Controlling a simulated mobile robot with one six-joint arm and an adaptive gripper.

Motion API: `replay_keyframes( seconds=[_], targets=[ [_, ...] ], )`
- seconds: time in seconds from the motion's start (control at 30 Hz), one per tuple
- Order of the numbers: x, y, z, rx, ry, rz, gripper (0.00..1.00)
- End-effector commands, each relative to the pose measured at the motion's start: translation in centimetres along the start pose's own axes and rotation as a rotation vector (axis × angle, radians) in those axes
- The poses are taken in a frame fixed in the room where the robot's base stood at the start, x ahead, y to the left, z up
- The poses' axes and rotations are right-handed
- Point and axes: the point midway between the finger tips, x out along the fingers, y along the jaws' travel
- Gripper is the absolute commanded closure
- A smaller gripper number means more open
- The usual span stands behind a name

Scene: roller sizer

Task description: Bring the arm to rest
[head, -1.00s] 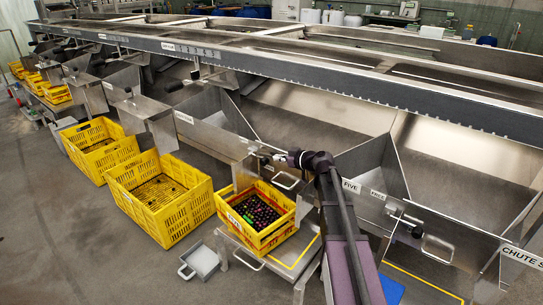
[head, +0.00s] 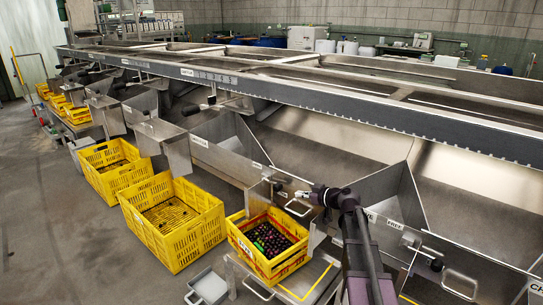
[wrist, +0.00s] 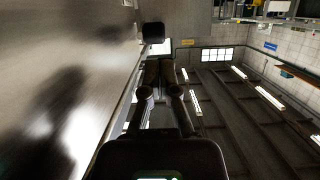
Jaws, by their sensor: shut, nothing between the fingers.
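My arm (head: 352,215) rises from the lower edge of the head view and bends in front of the machine's chutes, right of the nearest yellow crate. Its end is small there and hard to tell from the metal fittings behind it. In the wrist view my gripper (wrist: 154,38) is shut and empty, with its dark fingers pointing up the picture. A metal panel lies along its left side, and whether it touches the panel I cannot tell.
The sizer (head: 300,85) runs across the head view. A crate of dark fruit (head: 266,264) stands left of my arm, beside an empty yellow crate (head: 202,240). A grey pan (head: 208,287) lies on the floor. Floor at the left (head: 60,220) is clear. The wrist view shows ceiling lights (wrist: 195,101).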

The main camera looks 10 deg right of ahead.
Motion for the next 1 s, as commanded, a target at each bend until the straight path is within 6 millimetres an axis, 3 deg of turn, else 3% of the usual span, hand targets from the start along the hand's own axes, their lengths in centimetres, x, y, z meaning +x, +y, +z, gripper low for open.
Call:
replay_keyframes(
  seconds=[0.17, 0.47, 0.8, 1.0],
  targets=[
    [0.2, -2.8, 1.6, 0.049, -0.088, -0.038, 1.00],
    [-0.8, -10.7, 7.5, 0.243, -0.439, -0.078, 1.00],
    [-5.5, -17.7, 14.1, 0.475, -0.884, 0.103, 1.00],
    [-8.3, -19.5, 16.1, 0.558, -1.040, 0.253, 1.00]
  ],
)
